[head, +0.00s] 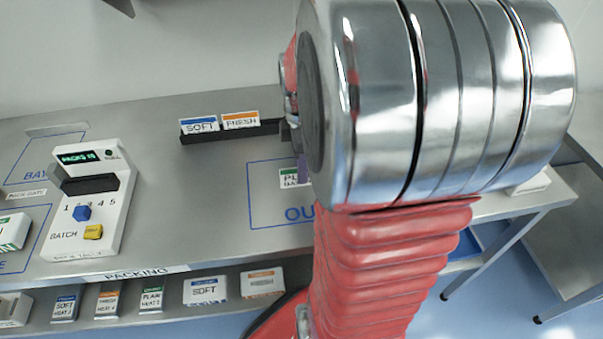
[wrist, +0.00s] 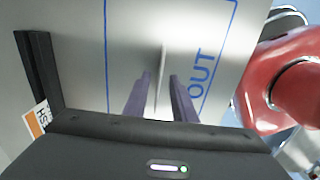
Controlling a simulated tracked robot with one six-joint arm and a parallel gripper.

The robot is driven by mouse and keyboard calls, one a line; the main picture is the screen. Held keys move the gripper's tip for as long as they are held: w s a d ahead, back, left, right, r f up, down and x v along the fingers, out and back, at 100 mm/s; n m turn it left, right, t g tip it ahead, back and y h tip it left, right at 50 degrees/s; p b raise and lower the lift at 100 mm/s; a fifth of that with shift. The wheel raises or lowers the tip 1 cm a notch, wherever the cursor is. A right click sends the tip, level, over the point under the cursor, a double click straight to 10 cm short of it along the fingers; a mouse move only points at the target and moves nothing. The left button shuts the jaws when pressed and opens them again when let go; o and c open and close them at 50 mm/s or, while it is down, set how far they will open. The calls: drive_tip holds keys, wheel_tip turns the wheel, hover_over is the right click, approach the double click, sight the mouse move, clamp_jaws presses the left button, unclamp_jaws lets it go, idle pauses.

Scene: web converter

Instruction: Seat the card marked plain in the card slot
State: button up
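The plain card (head: 288,180), white with a green band, stands in the blue OUT outline on the bench. My arm hides its right part in the head view. In the wrist view the card (wrist: 161,75) shows edge-on as a thin pale strip between my fingers. My gripper (wrist: 160,76) is open, with one purple finger on each side of the card and a visible gap. In the head view my gripper (head: 303,168) is mostly hidden by my wrist. A white console (head: 120,215) at the left has a dark slot-like part (head: 90,184).
A dark rack (head: 222,137) at the back holds a SOFT card (head: 199,125) and a FRESH card (head: 240,120). The console has a blue knob (head: 82,213) and a yellow button (head: 93,232). Several packs line the lower shelf (head: 225,325). The bench between console and OUT outline is clear.

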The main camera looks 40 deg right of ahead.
drive_tip(key=shift+c, duration=0.3)
clamp_jaws()
idle(0.5)
